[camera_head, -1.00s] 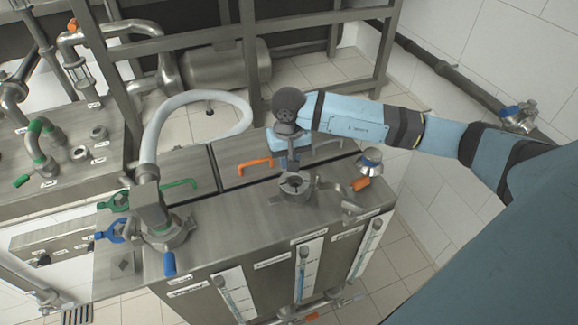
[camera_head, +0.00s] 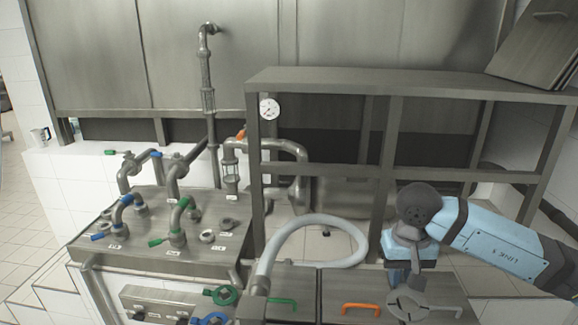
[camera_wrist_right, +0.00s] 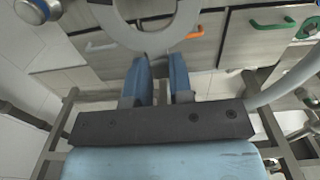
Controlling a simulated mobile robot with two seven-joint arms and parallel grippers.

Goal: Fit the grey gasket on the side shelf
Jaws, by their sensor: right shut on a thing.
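The grey gasket (camera_wrist_right: 145,43) is a flat ring at the top of the right wrist view, only partly in frame. My right gripper (camera_wrist_right: 160,70) is shut on its near edge with two blue fingers. In the head view the gasket (camera_head: 408,305) shows at the lower right, under my right gripper (camera_head: 399,280), over the steel cabinet top. A steel side shelf (camera_head: 150,262) with pipes, valves and labels stands at the left. Two small grey round pieces (camera_head: 207,236) lie on it near its front right. My left gripper is not in view.
A pale hose (camera_head: 300,224) arches between the shelf and my right arm. An orange handle (camera_head: 360,308) and a green handle (camera_head: 283,301) stand up from the cabinet lids. A steel frame (camera_head: 400,85) with a pressure gauge (camera_head: 269,109) rises behind.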

